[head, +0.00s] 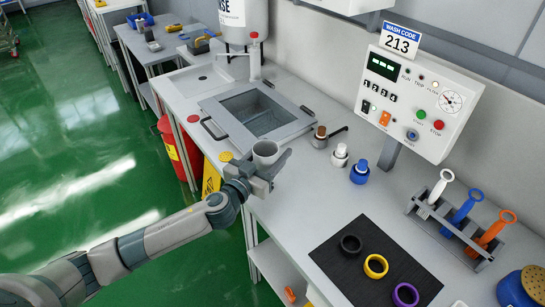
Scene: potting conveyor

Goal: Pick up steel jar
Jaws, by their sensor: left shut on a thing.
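My right gripper is not in view.
Behind the jar is a sink basin (213,104) with handles. To its right stand a small pot with a dark handle (320,140), a white-capped jar (339,157) and a blue jar (359,174). A control panel (448,138), a tool rack (436,228) and a black mat (345,272) with rings lie further right.

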